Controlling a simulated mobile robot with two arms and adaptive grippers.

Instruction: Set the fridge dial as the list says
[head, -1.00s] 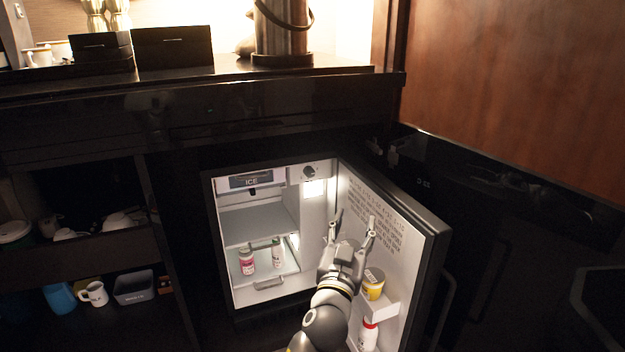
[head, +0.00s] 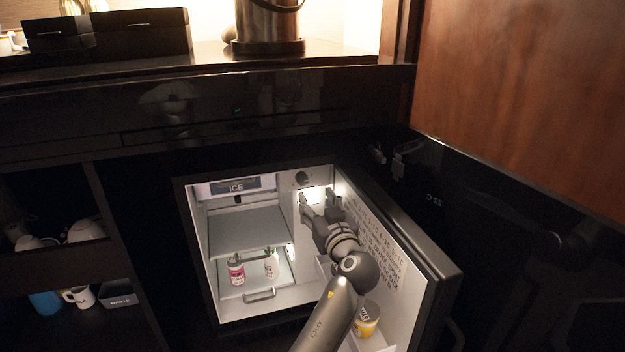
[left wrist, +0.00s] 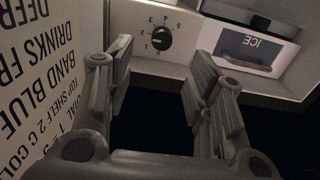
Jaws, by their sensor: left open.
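The fridge dial (head: 302,179) is a dark round knob at the top right inside the open fridge. In the left wrist view the dial (left wrist: 161,39) shows black on a white panel with numbers around it; its pale mark seems to lie near the low numbers, but I cannot tell which. The list (head: 372,235) is printed text on the door's inner face; in the left wrist view the list (left wrist: 45,75) is sideways and partly cut off. My left gripper (head: 319,195) is open and empty, just below the dial and apart from it. My right gripper is not in view.
The fridge door (head: 440,262) stands open on the right, close to my left arm. An ICE compartment (head: 236,187) is left of the dial. A pink-labelled bottle (head: 237,270) and another small bottle (head: 271,264) stand inside. A yellow tub (head: 366,319) sits in the door shelf.

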